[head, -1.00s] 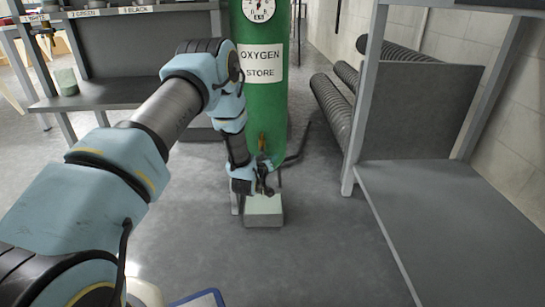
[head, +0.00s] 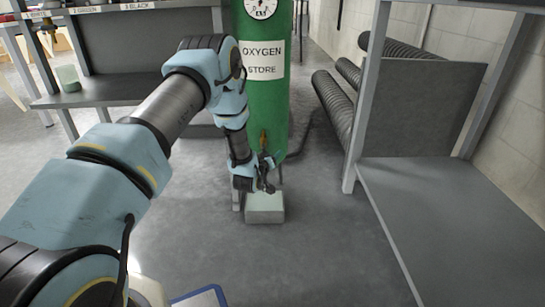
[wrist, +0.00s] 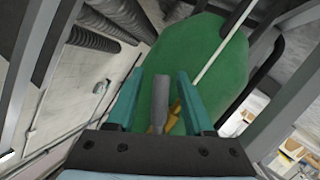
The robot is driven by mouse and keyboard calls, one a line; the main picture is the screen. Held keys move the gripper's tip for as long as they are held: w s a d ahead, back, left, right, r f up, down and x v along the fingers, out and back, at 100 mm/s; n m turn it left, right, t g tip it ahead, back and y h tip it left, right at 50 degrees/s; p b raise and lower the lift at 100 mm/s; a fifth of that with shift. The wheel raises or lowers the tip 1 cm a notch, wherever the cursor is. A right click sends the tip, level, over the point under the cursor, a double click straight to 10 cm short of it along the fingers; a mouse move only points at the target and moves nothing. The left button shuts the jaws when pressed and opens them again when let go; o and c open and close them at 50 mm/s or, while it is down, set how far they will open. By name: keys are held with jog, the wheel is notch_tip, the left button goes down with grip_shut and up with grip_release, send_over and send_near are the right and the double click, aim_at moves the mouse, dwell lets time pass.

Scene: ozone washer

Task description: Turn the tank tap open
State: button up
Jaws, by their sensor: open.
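The green tank (head: 258,105) marked OXYGEN STORE stands upright, with a dial near its top. A small brass tap (head: 263,138) is low on its front. My gripper (head: 268,178) is at the end of my lowered arm, just below and in front of the tap. In the wrist view my gripper (wrist: 157,80) has its two teal fingers apart. A grey lever-like piece (wrist: 160,100) shows between them, with brass tap parts (wrist: 175,113) beside it and the green tank (wrist: 210,60) behind. I cannot tell whether either finger touches the lever.
A pale block (head: 265,208) sits on the floor under my gripper. A dark shelf bench (head: 120,88) stands at left. A grey rack (head: 440,225) and ribbed hoses (head: 333,105) are at right.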

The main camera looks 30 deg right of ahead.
jog(key=p+v, duration=0.5)
jog(key=v, duration=0.5)
jog(key=shift+s+a, duration=0.25)
jog(key=shift+s, duration=0.05)
jog(key=shift+r, duration=0.1)
jog(key=shift+c, duration=0.4)
